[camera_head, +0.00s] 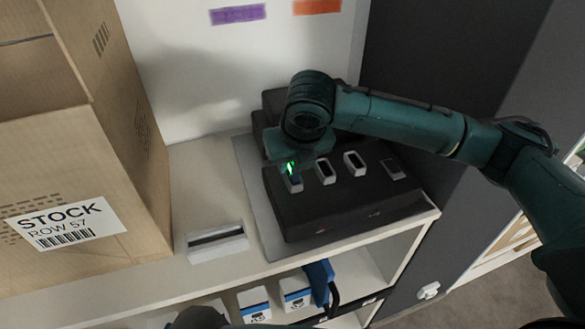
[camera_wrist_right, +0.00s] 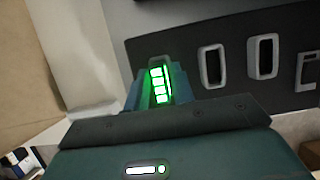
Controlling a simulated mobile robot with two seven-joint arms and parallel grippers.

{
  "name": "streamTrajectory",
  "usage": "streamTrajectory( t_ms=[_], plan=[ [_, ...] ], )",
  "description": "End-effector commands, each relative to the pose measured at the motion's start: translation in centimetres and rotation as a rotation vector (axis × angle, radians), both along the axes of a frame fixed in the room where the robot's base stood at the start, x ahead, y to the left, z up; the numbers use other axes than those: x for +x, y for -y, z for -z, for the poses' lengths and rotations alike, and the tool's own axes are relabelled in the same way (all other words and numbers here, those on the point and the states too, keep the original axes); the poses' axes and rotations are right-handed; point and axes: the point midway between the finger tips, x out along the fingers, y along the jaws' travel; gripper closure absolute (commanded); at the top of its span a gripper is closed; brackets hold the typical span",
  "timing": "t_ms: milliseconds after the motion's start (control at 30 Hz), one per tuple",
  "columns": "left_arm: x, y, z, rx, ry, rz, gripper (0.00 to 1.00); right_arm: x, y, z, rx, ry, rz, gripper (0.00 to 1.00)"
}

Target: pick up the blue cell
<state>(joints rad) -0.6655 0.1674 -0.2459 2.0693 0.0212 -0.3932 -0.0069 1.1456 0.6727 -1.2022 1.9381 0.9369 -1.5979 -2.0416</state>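A black charger block (camera_head: 345,198) with a row of white-rimmed slots stands on the shelf. My right gripper (camera_head: 291,170) points down at the leftmost slot. A small dark blue cell (camera_head: 294,184) shows there under the gripper, mostly hidden, with a green light beside it. In the right wrist view, green lit bars on the cell (camera_wrist_right: 158,86) show between the teal fingers of my right gripper (camera_wrist_right: 157,82). The fingers stand close on both sides; I cannot tell whether they press on it. My left gripper is not in view.
A large cardboard carton (camera_head: 95,150) stands at the left. A white slotted holder (camera_head: 217,243) lies on the shelf (camera_head: 195,185) between carton and charger. White-and-blue boxes (camera_head: 254,304) and a blue object (camera_head: 319,272) are on the level below. A dark panel closes the right side.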

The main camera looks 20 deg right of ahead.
Motion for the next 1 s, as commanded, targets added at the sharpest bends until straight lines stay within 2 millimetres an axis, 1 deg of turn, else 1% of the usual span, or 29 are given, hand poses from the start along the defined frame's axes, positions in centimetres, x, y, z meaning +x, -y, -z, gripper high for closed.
streamTrajectory(
  t_ms=[33,200,300,767,867,1000],
  plan=[
    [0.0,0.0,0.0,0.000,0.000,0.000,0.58,0.0,0.0,0.0,0.000,0.000,0.000,0.80],
    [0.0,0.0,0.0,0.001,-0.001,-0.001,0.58,0.0,0.0,0.0,0.000,0.000,0.000,0.94],
    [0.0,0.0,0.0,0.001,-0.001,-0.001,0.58,0.0,0.0,0.0,0.000,0.000,0.000,1.00],
    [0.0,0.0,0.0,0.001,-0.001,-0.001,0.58,0.0,0.0,-0.3,0.000,0.002,0.001,1.00],
    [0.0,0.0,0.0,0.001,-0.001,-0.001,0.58,0.1,0.0,-1.4,0.001,0.004,0.001,1.00],
    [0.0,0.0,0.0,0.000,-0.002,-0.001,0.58,0.1,0.0,-4.1,0.002,0.007,0.001,1.00]
  ],
)
